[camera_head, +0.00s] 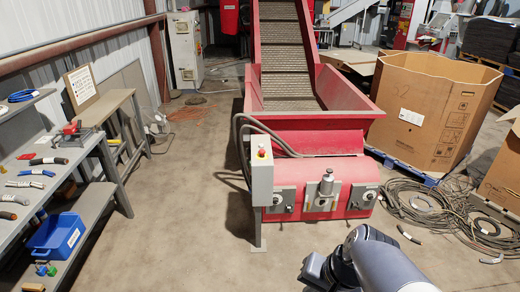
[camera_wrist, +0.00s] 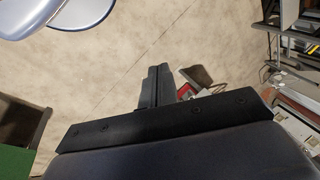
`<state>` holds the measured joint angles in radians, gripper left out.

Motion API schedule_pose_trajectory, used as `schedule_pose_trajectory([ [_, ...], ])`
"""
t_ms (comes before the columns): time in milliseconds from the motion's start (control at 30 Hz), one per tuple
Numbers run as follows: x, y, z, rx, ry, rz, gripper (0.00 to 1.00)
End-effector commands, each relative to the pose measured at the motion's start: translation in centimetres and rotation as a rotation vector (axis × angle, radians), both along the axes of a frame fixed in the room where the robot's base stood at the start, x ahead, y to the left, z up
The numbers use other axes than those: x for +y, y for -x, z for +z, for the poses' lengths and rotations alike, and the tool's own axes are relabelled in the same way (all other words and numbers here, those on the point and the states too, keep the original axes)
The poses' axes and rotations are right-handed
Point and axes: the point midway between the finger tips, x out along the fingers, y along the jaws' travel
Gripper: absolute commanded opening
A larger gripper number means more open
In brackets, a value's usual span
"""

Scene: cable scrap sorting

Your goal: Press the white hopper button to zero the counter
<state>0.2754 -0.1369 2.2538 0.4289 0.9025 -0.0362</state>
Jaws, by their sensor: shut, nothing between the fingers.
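The red hopper (camera_head: 320,140) stands in the middle of the head view, at the foot of an inclined conveyor. A grey control box (camera_head: 261,182) on a post stands at its front left corner. A red knob on yellow (camera_head: 261,152) sits on the box's upper part. I cannot make out a white button or a counter for certain; details on the box are too small. My gripper (camera_wrist: 155,88) shows in the wrist view with its dark fingers together and nothing between them. In the head view my arm is at the lower right, apart from the hopper and box.
A workbench (camera_head: 20,180) with cable pieces and a blue bin (camera_head: 57,236) stands at the left. A large cardboard box (camera_head: 425,110) is at the right, with cable coils (camera_head: 425,203) on the floor before it. Bare concrete floor lies between bench and hopper.

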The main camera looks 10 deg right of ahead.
Motion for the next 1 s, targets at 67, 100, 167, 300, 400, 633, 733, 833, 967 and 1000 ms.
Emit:
schedule_pose_trajectory([
  [67,-1.6,-2.0,-1.0,0.023,-0.089,-0.142,0.0],
  [100,-2.5,-3.1,-1.4,0.026,-0.132,-0.213,0.0],
  [167,-4.0,-4.5,-2.0,0.029,-0.193,-0.318,0.0],
  [300,-8.6,-7.4,-4.1,0.025,-0.334,-0.575,0.0],
  [400,-12.7,-8.8,-5.9,0.011,-0.427,-0.766,0.0],
  [633,-23.0,-9.1,-11.4,-0.038,-0.612,-1.208,0.0],
  [733,-26.7,-8.2,-13.6,-0.061,-0.67,-1.365,0.0],
  [833,-29.3,-7.1,-15.4,-0.08,-0.709,-1.479,0.0],
  [967,-31.1,-6.3,-16.7,-0.095,-0.735,-1.56,0.0],
  [1000,-31.4,-6.1,-16.9,-0.098,-0.739,-1.573,0.0],
])
